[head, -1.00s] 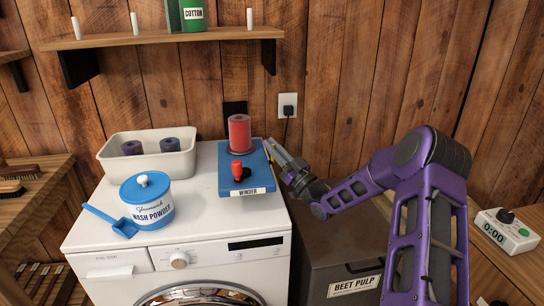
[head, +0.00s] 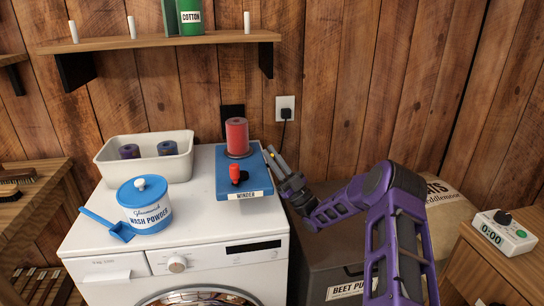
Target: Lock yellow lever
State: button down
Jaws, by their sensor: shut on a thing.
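The blue winder (head: 231,181) sits on the washing machine top and carries an upright red spool (head: 237,138) at the back. A red knob on a black stem (head: 236,174) stands in front of the spool, above the label. A small bit of the yellow lever (head: 271,149) shows at the winder's right back edge, between my fingertips. My gripper (head: 269,154) reaches in from the right and is shut on the lever. The fingers hide most of the lever, so its exact angle cannot be told.
A white bin (head: 146,170) with dark spools stands at the back left. A wash powder tub (head: 146,207) and blue scoop (head: 120,232) are at the front left. A beet pulp bin (head: 343,260) stands below my arm. A socket with a plug (head: 286,113) is on the wall behind.

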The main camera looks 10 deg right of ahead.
jog(key=c, duration=0.9)
grip_release()
jog(key=shift+m, duration=0.3)
